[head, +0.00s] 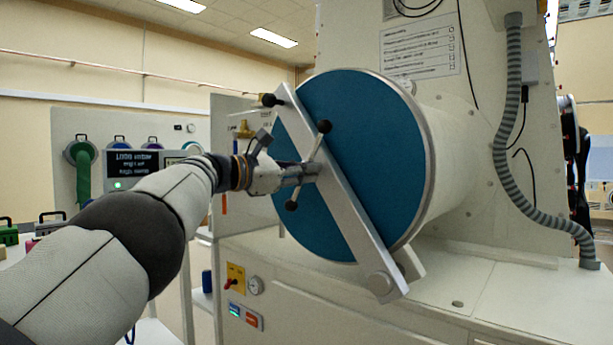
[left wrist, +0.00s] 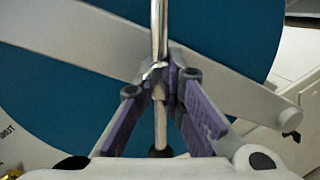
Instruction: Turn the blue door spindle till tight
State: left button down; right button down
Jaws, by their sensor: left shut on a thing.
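The blue door (head: 372,130) is a large round disc closing the end of a white cylinder. A grey metal bar (head: 345,215) crosses it diagonally from upper left to lower right. The spindle handle (head: 324,127) is a thin metal rod with black ball ends, standing steeply tilted at the middle of the bar. My left gripper (head: 308,172) reaches in from the left and is shut on the spindle. In the left wrist view the purple-padded fingers (left wrist: 164,95) close around the rod (left wrist: 160,25) near its middle. The spindle's hub is hidden behind the fingers. My right gripper is out of view.
A grey corrugated hose (head: 507,150) hangs at the right of the white cabinet. A display box (head: 135,168) stands at the left behind my arm.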

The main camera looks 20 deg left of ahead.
pick_arm(q)
jog(key=shift+r+m, duration=0.3)
jog(key=shift+r, duration=0.05)
jog(key=c, duration=1.7)
grip_release()
jog(key=shift+o, duration=0.2)
jog(key=shift+f, duration=0.15)
jog(key=shift+s+a, duration=0.1)
jog(key=v, duration=1.1)
jog(key=shift+s+a, duration=0.2)
jog(key=shift+s, duration=0.15)
jog(key=shift+f, duration=0.1)
